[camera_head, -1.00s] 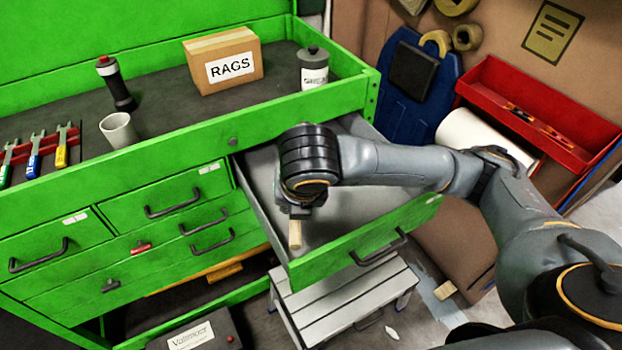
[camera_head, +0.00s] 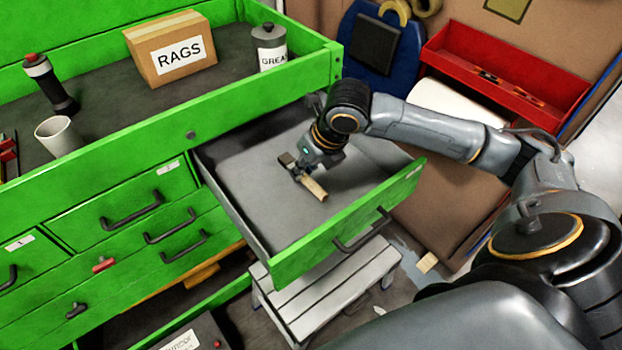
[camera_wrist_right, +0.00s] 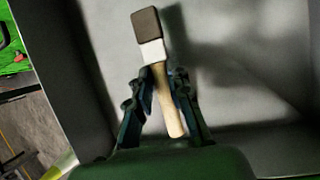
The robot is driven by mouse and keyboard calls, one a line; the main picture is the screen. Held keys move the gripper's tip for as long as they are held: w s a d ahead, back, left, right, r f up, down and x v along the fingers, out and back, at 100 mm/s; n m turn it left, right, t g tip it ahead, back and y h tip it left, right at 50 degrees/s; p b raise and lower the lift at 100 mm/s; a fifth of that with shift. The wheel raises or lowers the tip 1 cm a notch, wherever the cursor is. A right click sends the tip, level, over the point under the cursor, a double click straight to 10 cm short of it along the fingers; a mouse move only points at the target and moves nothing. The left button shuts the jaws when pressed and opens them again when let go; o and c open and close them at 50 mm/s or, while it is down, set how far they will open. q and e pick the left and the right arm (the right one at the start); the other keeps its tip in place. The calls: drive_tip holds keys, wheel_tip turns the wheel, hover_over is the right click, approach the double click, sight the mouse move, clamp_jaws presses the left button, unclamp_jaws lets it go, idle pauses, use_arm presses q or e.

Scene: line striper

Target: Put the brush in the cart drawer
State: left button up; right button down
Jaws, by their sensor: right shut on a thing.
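The brush has a pale wooden handle, a light metal ferrule and dark bristles. It shows in the right wrist view (camera_wrist_right: 152,52) and in the head view (camera_head: 314,188). My right gripper (camera_head: 303,170) is shut on it, with the fingers (camera_wrist_right: 162,98) on either side of the handle. The brush is over the inside of the open cart drawer (camera_head: 262,180); I cannot tell whether it touches the drawer floor. The drawer is pulled out of the green cart and otherwise looks empty. My left gripper is not in view.
The cart top (camera_head: 190,135) holds a RAGS box (camera_head: 170,48), a grey can (camera_head: 269,46), a cup (camera_head: 58,136) and a dark bottle (camera_head: 50,85). A step stool (camera_head: 330,290) stands below the drawer. A red tray (camera_head: 505,78) is at the right.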

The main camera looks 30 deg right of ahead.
sight(312, 180)
drive_tip(key=shift+w+d+f, duration=0.15)
drive_tip(key=shift+d+f, duration=0.6)
drive_tip(key=shift+f, duration=0.2)
drive_tip(key=f, duration=0.3)
drive_tip(key=shift+d+f, duration=0.3)
drive_tip(key=shift+f, duration=0.05)
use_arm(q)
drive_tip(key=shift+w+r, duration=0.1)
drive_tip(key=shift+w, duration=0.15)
use_arm(e)
drive_tip(key=c, duration=1.3)
unclamp_jaws()
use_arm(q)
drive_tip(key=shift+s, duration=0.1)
use_arm(e)
drive_tip(key=shift+o, duration=0.2)
use_arm(q)
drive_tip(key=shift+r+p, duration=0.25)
drive_tip(key=shift+p, duration=0.1)
use_arm(e)
drive_tip(key=v, duration=1.2)
